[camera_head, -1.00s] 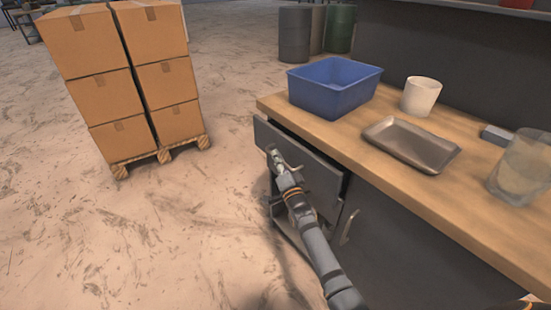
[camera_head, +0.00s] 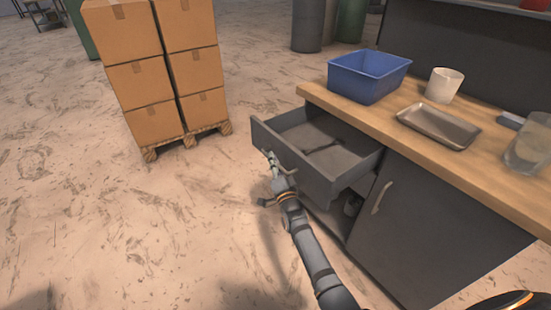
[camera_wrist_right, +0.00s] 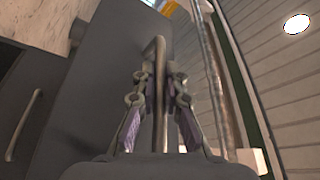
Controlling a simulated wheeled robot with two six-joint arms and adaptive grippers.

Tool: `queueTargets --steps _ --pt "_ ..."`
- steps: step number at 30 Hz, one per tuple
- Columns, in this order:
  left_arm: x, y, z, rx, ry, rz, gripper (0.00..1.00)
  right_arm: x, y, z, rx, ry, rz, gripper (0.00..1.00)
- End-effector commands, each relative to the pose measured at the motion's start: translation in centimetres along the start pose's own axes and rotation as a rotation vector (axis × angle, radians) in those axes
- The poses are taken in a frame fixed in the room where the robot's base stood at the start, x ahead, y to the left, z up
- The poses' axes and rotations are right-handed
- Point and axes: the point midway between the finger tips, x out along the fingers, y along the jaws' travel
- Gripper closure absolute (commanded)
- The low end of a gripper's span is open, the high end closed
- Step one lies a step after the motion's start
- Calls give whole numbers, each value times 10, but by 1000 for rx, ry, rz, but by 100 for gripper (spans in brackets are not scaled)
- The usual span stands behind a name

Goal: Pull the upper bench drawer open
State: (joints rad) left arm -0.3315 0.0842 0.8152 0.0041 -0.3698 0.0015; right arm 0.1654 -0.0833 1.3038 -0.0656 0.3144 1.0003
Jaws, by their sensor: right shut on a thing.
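The upper bench drawer (camera_head: 318,185) is grey and stands well out from the bench, with its inside showing. A dark tool (camera_head: 324,147) lies in it. My right gripper (camera_head: 270,163) is at the drawer's front face. In the right wrist view the drawer's bar handle (camera_wrist_right: 160,60) runs between the two fingers of my right gripper (camera_wrist_right: 159,95), which is shut on it. The fingers hide part of the handle. My left gripper is not in view.
The wooden bench top (camera_head: 400,140) carries a blue bin (camera_head: 368,78), a white cup (camera_head: 443,85), a metal tray (camera_head: 438,127) and a clear glass (camera_head: 530,148). A grey cabinet door (camera_head: 410,225) is below. Stacked boxes (camera_head: 150,65) stand on a pallet at left. Floor between is clear.

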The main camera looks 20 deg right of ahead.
Motion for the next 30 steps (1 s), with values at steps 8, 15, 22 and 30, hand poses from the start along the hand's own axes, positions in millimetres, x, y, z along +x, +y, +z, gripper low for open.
queueTargets --steps 8,15,22,30 --pt "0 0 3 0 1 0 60 -2 -1 3 0 -1 1 100" --pt "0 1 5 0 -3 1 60 -2 -1 4 0 -1 2 100" --pt "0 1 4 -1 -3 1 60 -2 -1 3 0 -1 1 66" --pt "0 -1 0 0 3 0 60 -2 -2 3 0 0 0 66"
